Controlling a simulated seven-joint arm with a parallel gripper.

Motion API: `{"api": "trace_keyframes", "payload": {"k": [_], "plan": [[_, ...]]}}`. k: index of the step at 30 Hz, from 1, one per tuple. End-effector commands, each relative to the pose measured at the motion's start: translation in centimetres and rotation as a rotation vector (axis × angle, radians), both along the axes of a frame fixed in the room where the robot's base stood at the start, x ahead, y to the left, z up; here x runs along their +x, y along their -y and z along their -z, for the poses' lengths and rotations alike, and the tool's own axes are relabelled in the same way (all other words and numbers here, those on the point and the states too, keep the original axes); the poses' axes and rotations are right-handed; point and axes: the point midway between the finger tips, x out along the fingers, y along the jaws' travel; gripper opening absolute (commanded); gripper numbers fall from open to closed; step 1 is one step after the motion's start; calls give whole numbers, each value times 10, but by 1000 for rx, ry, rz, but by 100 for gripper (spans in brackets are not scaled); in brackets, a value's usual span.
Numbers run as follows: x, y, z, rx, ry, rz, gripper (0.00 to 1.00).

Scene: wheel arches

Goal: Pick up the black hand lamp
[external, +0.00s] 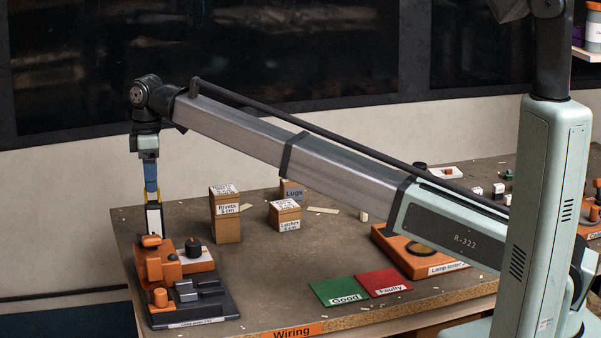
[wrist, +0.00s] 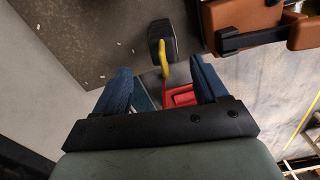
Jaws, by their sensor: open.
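The black hand lamp (external: 153,219) stands upright at the left end of the bench in the external view, with a pale strip on its front and yellow at its top. In the wrist view I take the dark rounded body with a yellow piece (wrist: 163,60) to be the lamp. My gripper (external: 151,188) points straight down at the lamp's top. Its blue fingers are apart in the wrist view (wrist: 161,75), one on each side of the yellow piece, with gaps visible. The lamp's lower end is hidden behind the orange device in the external view.
An orange and black device (external: 180,285) stands close in front of the lamp. Labelled boxes (external: 226,225) stand to the right. Green (external: 338,290) and red (external: 383,282) mats lie at the front, near an orange lamp tester (external: 420,258). A red object (wrist: 180,97) shows below the fingers.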

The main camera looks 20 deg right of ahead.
Motion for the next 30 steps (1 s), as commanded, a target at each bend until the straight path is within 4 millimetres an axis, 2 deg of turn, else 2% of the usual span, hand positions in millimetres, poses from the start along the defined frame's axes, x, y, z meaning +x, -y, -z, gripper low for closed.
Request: {"api": "trace_keyframes", "payload": {"k": [4, 14, 22, 30], "plan": [[-1, 0, 23, 0, 0, -1, 72], [-3, 0, 43, 0, 0, -1, 72], [-5, -1, 77, 0, 0, -1, 72], [-5, -2, 83, 1, 1, -1, 72]]}}
